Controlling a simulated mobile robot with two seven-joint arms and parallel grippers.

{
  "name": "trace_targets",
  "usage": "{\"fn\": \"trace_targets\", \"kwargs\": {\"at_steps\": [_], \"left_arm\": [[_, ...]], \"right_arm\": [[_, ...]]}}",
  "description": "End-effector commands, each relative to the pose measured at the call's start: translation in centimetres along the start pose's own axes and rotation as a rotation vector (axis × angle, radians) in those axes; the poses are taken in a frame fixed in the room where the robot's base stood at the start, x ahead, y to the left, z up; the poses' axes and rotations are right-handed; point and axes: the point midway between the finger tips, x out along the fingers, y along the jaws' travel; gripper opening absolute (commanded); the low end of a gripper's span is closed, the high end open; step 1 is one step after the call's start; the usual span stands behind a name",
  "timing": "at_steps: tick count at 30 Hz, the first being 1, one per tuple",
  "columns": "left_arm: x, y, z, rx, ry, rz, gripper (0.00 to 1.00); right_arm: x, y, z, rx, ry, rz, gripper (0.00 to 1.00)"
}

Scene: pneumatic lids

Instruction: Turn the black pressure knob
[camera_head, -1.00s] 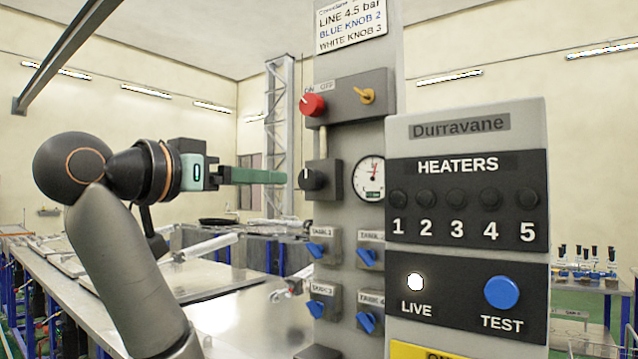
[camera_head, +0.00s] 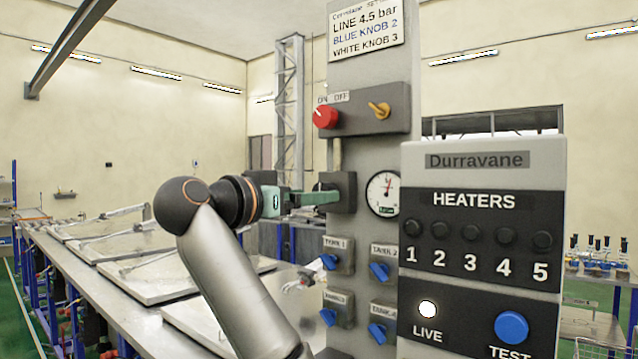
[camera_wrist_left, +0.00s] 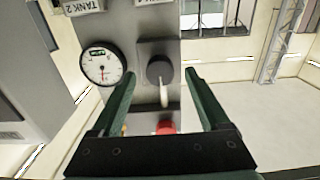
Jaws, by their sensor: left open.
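The black pressure knob (camera_wrist_left: 158,70) sits on a grey square block beside the round pressure gauge (camera_wrist_left: 103,64). In the left wrist view the knob lies between and just beyond the tips of my open left gripper (camera_wrist_left: 160,78), with a gap on both sides. In the head view the green fingers of my left gripper (camera_head: 338,196) reach the dark knob block (camera_head: 347,183) and hide most of the knob. The gauge (camera_head: 383,193) is just right of it. My right gripper is not in view.
Above the knob is a grey box with a red knob (camera_head: 326,117) and a yellow toggle (camera_head: 379,110). Blue tank knobs (camera_head: 329,262) sit below. The heater panel (camera_head: 482,215) juts out at the right. A long steel bench (camera_head: 120,303) stands at the left.

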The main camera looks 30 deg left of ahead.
Motion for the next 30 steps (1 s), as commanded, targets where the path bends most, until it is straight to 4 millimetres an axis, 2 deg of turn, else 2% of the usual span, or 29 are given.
{"fn": "trace_targets", "kwargs": {"at_steps": [1, 6, 17, 30], "left_arm": [[0.8, 0.1, -0.1, -0.001, -0.003, 0.003, 0.79], [2.5, 0.0, -0.1, -0.001, -0.002, 0.001, 0.79], [3.0, 0.0, 0.0, 0.0, 0.001, -0.001, 0.79], [3.0, 0.0, 0.0, 0.0, 0.001, -0.001, 0.3]], "right_arm": [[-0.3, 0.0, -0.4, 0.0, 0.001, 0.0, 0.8], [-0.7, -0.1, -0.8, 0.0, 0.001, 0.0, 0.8], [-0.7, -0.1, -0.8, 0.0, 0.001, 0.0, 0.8], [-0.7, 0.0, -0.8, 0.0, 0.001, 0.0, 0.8]]}}
